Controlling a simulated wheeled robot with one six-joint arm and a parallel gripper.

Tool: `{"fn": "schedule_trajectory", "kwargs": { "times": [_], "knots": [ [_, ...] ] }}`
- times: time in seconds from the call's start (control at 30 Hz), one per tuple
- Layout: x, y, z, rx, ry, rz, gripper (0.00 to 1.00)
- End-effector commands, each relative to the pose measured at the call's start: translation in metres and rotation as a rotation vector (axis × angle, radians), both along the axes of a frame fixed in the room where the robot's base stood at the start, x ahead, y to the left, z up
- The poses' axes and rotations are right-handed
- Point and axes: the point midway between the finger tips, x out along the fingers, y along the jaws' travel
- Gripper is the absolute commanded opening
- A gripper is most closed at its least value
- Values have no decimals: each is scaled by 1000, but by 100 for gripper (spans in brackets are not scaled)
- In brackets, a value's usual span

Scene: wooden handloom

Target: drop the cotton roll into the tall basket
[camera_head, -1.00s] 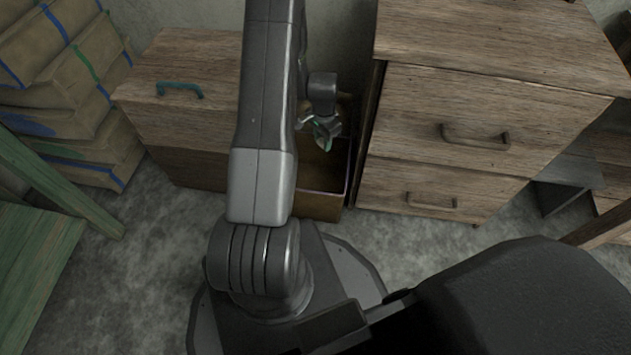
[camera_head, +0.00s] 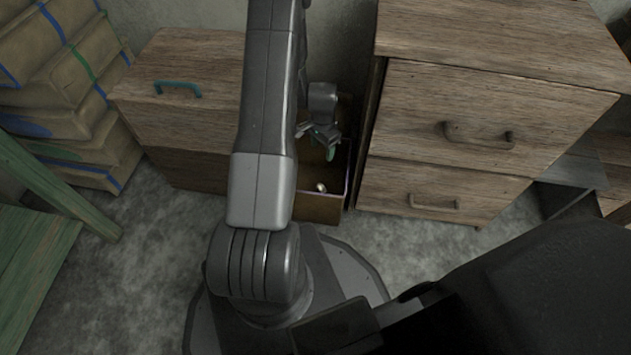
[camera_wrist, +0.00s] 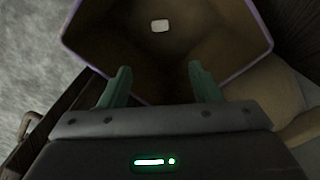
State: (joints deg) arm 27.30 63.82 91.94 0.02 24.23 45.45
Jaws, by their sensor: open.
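The tall basket (camera_head: 318,208) stands on the floor between two wooden cabinets, partly hidden by my arm. In the wrist view its open mouth with a pale purple rim (camera_wrist: 262,28) fills the upper part. The cotton roll (camera_wrist: 160,26), small and white, is inside the basket, apart from my fingers. It also shows as a small pale spot in the head view (camera_head: 321,187). My gripper (camera_wrist: 160,84) is open and empty, with its two green fingers spread over the near edge of the basket's mouth. In the head view my gripper (camera_head: 328,142) is above the basket.
A wooden cabinet with two drawers (camera_head: 470,130) stands close on the right. A lower wooden cabinet with a teal handle (camera_head: 178,89) stands on the left. Stacked tan bundles (camera_head: 65,90) and a green wooden frame (camera_head: 45,215) are at the far left. Grey floor (camera_head: 140,260) is clear in front.

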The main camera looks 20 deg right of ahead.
Motion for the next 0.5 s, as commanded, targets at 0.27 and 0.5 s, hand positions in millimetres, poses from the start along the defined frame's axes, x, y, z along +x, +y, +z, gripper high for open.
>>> {"fn": "schedule_trajectory", "kwargs": {
  "times": [0.27, 0.5],
  "knots": [
    [0, 0, 35, -1, -3, 0, 57],
    [1, 0, 92, -1, -3, 0, 57]
  ]
}}
